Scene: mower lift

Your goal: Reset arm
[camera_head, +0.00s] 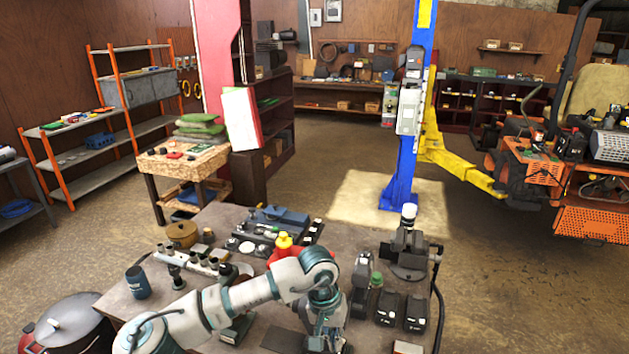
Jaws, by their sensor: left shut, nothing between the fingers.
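My left arm comes in from the bottom left and bends over the workbench (225,218). My left gripper (326,343) hangs down at the bottom edge of the view, low over the front part of the bench. It is shut with nothing held, and its fingertips are partly cut off by the frame. My right arm and gripper are not in view.
On the bench are a red bottle with a yellow cap (284,243), a vise (408,250), dark battery-like blocks (388,308) and a dark blue cup (138,282). Behind stand a blue lift post (405,160) and an orange mower (590,165). Open floor lies between.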

